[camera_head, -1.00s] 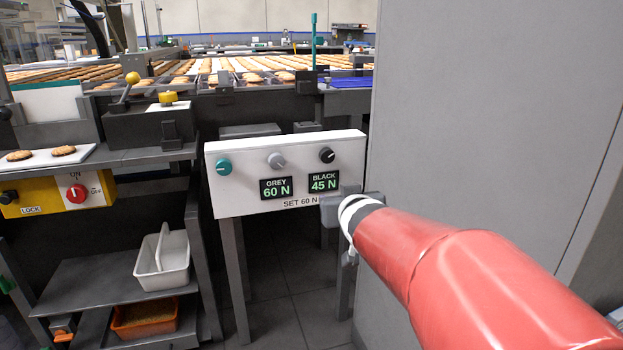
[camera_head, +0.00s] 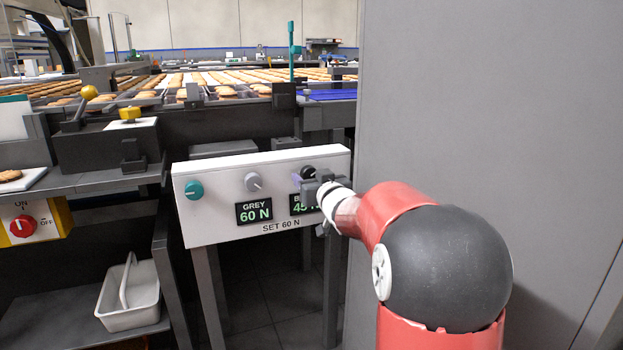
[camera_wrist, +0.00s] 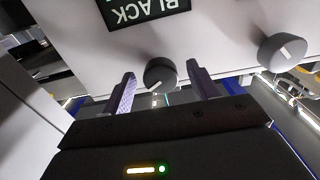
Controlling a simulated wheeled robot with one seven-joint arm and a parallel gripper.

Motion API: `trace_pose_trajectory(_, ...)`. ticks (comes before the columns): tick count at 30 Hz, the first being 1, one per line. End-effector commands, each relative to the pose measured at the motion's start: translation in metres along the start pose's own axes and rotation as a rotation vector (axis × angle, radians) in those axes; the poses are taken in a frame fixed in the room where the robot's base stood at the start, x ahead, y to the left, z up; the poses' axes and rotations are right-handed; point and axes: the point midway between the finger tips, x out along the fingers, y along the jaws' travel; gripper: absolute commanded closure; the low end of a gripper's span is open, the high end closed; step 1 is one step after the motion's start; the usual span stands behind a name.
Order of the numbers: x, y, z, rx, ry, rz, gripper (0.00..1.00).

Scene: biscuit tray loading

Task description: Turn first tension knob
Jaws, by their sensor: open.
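A white control box (camera_head: 215,180) on legs carries a teal knob (camera_head: 194,190), a grey knob (camera_head: 254,182) and a black knob (camera_head: 308,172). The grey display (camera_head: 254,212) reads 60 N; the black display (camera_head: 303,204) is partly hidden by my gripper. The lettering below reads SET 60 N. My gripper (camera_head: 312,183) is at the black knob. In the wrist view its open fingers (camera_wrist: 160,90) stand on either side of the black knob (camera_wrist: 160,74), with gaps visible. Another knob (camera_wrist: 282,52) shows at the right of that view.
A large grey panel (camera_head: 480,110) stands close to the right of my arm. A conveyor with biscuits (camera_head: 215,88) runs behind the box. A white caddy (camera_head: 128,298) sits on the lower left shelf. A lever with a yellow ball (camera_head: 89,92) stands at the left.

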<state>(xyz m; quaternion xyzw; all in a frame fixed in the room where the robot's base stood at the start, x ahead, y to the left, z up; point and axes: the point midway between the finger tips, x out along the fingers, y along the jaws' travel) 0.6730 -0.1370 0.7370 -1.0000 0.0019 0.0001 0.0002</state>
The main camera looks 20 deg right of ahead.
Motion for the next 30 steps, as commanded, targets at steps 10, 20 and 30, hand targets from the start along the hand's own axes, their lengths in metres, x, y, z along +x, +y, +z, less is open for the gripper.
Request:
trace_pose_trajectory(10,0.003,-0.0003,-0.0002,0.0,0.0,0.0,0.46)
trace_pose_trajectory(20,0.0028,-0.0002,-0.0002,0.0,0.0,0.0,0.85)
trace_pose_trajectory(30,0.0028,0.0001,-0.002,0.067,-0.001,0.0,0.85)
